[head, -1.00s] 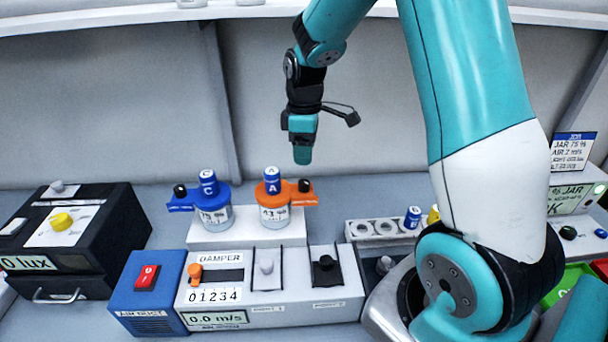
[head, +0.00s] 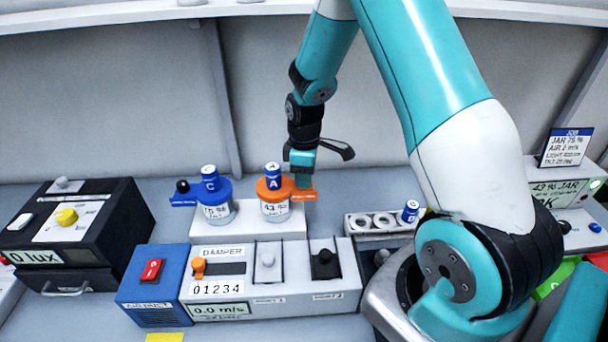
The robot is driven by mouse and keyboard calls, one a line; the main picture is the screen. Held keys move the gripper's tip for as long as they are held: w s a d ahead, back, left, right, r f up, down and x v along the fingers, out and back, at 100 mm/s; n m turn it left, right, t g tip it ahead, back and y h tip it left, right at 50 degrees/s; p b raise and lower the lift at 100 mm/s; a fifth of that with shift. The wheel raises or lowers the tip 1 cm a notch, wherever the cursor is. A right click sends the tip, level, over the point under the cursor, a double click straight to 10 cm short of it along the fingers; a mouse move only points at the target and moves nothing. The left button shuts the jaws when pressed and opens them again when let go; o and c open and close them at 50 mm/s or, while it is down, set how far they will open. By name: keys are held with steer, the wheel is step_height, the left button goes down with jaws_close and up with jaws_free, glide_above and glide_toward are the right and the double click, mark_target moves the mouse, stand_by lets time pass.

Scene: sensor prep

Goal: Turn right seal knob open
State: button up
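The right jar, marked A, has an orange lid (head: 268,194) with a blue cap (head: 272,176) on top and an orange arm reaching right. My gripper (head: 303,178) points down at the right end of that orange arm, where the small black knob sits; the gripper hides the knob. I cannot tell whether the fingers touch or hold it. The left jar, marked C, has a blue lid (head: 212,194) and a black knob (head: 182,187) on its left arm. Both jars stand on a white block (head: 262,228).
In front stand a damper box (head: 290,307) with several knobs and a blue air duct box (head: 150,290) with a red switch. A black lux box (head: 110,225) is at left. A rack (head: 360,222) with a blue-capped vial (head: 410,211) is to the right, close to my arm.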

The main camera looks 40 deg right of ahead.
steer(key=shift+c, duration=1.1)
steer(key=shift+m, duration=0.3)
steer(key=m+b, duration=0.1)
steer(key=m, duration=0.2)
steer(key=m+b, duration=0.1)
steer(key=m, duration=0.4)
steer(key=m+b, duration=0.1)
steer(key=m, duration=0.3)
steer(key=shift+m+t, duration=0.3)
steer(key=shift+m, duration=2.4)
steer(key=shift+b, duration=0.3)
